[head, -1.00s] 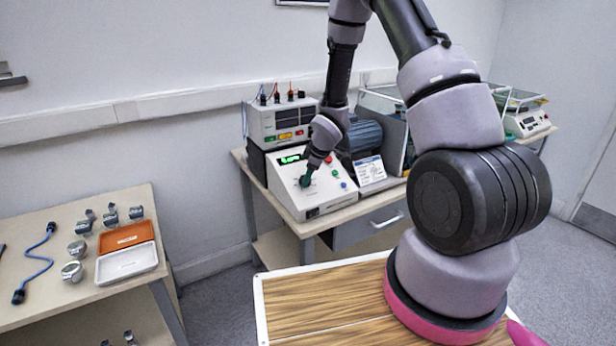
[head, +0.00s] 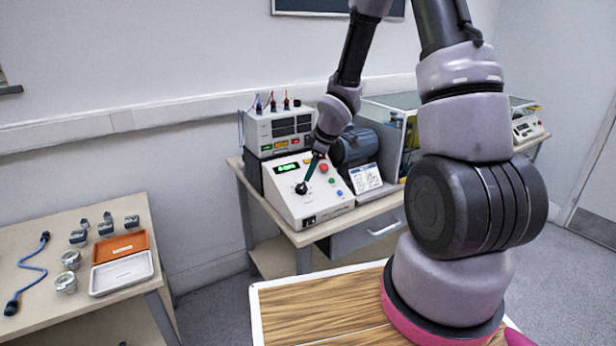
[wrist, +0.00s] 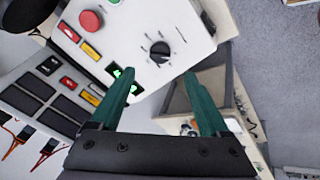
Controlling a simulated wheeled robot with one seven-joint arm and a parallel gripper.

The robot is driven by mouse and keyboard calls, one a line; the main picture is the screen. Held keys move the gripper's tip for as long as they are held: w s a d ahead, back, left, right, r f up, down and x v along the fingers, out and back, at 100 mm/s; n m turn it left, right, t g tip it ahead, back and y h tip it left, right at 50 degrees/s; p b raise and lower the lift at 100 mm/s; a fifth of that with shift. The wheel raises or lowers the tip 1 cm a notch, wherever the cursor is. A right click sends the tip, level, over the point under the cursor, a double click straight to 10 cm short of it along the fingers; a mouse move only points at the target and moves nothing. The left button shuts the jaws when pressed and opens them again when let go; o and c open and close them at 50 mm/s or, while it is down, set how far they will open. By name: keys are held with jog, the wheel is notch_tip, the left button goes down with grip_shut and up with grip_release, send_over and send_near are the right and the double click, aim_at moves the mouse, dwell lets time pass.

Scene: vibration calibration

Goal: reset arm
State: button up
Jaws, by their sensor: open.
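My gripper (wrist: 160,88) is open and empty in the wrist view, its two green fingers spread apart. The white control box (head: 318,207) stands below it, with a black knob (wrist: 160,52) ahead of the fingertips and apart from them in the wrist view. A red button (wrist: 91,20) and lit green displays show on the box. In the head view my gripper (head: 312,170) hangs over the sloping panel near the knob (head: 301,188). The exact gap to the panel is hard to judge there.
A grey instrument (head: 280,130) with coloured plugs stands behind the box. A blue motor (head: 355,146) and a label card (head: 366,179) are right of it. The left table holds an orange tray (head: 120,246), a white tray (head: 122,273), a blue cable (head: 32,268) and several metal parts.

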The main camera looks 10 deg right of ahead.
jog(key=shift+v, duration=0.8)
jog(key=s+d+r+m+t+h, duration=0.1)
jog(key=s+d+r+m, duration=0.25)
jog(key=r, duration=0.55)
jog(key=s+d+r+m+h, duration=0.25)
jog(key=s+r+m, duration=0.2)
jog(key=r, duration=0.55)
jog(key=s+a+r+m+y, duration=0.1)
jog(key=s+r+m, duration=0.3)
jog(key=s, duration=0.4)
jog(key=s+a+r+m+y, duration=0.1)
jog(key=s+r+m+y, duration=0.1)
jog(key=s+r+m, duration=0.3)
jog(key=s+r, duration=0.2)
jog(key=s, duration=0.1)
jog(key=shift+s+a+t, duration=0.35)
jog(key=shift+s+t, duration=0.05)
